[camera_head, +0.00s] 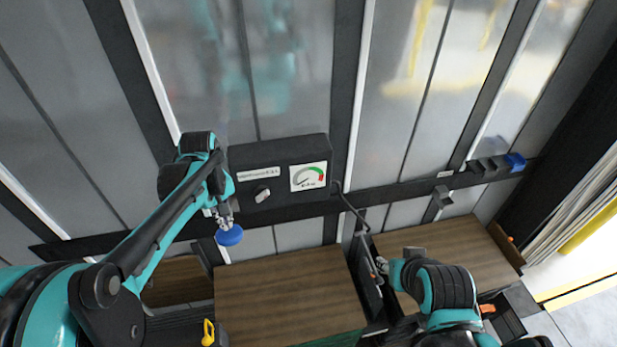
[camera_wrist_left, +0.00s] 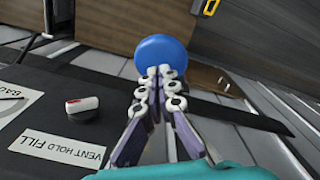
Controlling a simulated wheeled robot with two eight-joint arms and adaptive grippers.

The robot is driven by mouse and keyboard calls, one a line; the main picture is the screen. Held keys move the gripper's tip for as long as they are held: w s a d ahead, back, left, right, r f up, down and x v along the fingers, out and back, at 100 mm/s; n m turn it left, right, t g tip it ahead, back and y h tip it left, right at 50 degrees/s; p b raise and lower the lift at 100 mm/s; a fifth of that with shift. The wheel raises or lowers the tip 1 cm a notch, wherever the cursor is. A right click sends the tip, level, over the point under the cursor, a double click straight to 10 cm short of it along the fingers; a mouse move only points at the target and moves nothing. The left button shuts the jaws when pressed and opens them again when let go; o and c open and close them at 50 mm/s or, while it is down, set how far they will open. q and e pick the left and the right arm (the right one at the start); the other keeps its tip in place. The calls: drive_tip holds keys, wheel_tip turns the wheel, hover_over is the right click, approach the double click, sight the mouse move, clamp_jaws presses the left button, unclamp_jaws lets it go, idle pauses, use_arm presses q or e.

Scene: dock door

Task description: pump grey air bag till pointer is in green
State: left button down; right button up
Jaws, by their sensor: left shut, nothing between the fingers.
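The dark control box (camera_head: 280,170) on the wall carries a gauge (camera_head: 308,177) with a green and red arc; its pointer is too small to read surely. A knob (camera_head: 261,195) sits left of it; in the left wrist view the knob (camera_wrist_left: 82,105) stands beside a VENT HOLD FILL label (camera_wrist_left: 60,147). My left gripper (camera_head: 224,212) is shut and empty, its fingertips at a round blue button (camera_head: 229,237), also in the left wrist view (camera_wrist_left: 160,55). Contact cannot be told. My right gripper (camera_head: 380,265) is beside a dark narrow gap between wooden loads; I cannot make out the grey bag.
Wooden-topped loads stand below the wall, one in the middle (camera_head: 285,295) and one at right (camera_head: 450,250). A dark rail runs along the wall, with a blue block (camera_head: 515,162) at right. A yellow hook-like piece (camera_head: 208,332) is at the bottom.

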sight(228, 231)
use_arm(q)
drive_tip(key=shift+f+b, duration=3.1)
drive_tip(key=shift+f, duration=0.6)
drive_tip(key=shift+r, duration=0.15)
wheel_tip(228, 231, up, 3)
drive_tip(key=shift+f+p, duration=0.1)
drive_tip(key=shift+p, duration=1.1)
drive_tip(key=shift+r+p, duration=1.45)
drive_tip(key=shift+r, duration=0.75)
drive_tip(key=shift+f, duration=0.15)
